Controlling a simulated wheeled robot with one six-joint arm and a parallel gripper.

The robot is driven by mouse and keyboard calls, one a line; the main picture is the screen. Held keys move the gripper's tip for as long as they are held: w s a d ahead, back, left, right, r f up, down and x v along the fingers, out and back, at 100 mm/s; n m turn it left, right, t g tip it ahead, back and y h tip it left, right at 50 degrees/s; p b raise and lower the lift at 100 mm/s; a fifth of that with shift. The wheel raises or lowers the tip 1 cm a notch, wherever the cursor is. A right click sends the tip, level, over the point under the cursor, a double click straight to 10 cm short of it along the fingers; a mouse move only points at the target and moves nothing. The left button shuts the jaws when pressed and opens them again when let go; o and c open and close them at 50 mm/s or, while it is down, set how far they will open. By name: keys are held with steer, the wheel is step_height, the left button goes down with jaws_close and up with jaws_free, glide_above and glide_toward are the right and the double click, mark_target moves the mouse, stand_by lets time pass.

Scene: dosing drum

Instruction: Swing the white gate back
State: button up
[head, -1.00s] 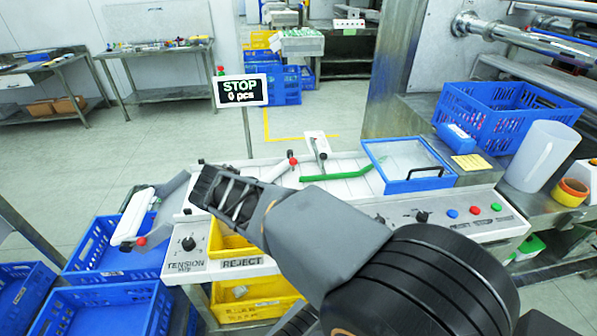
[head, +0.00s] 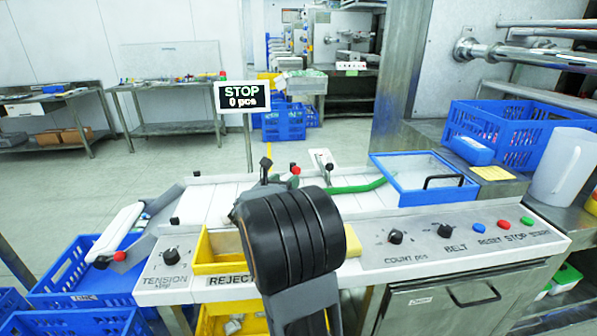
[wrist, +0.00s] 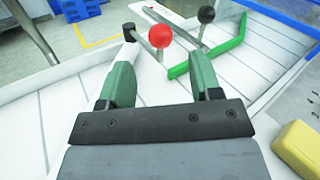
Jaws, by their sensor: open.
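The red ball knob (wrist: 160,36) stands just beyond my fingertips in the wrist view. A pale bar with a black end, which looks like the white gate (wrist: 132,58), lies by the left finger and runs down behind it. In the head view the red knob (head: 295,170) shows above the belt, behind my arm. My gripper (wrist: 163,78) is open, its two green fingers apart over the white slatted belt, with nothing clearly between them. In the head view my dark arm hides most of the gripper and the gate's bar.
A green guide bar (head: 358,187) with a black knob (head: 329,167) lies right of the gate. A blue-framed clear lid (head: 424,178) is farther right. A yellow reject bin (head: 217,248) sits in front. A STOP sign (head: 242,97) stands behind.

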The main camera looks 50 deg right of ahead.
mark_target(299, 168)
steer(key=x, duration=0.9)
steer(key=shift+d, duration=0.15)
jaws_close()
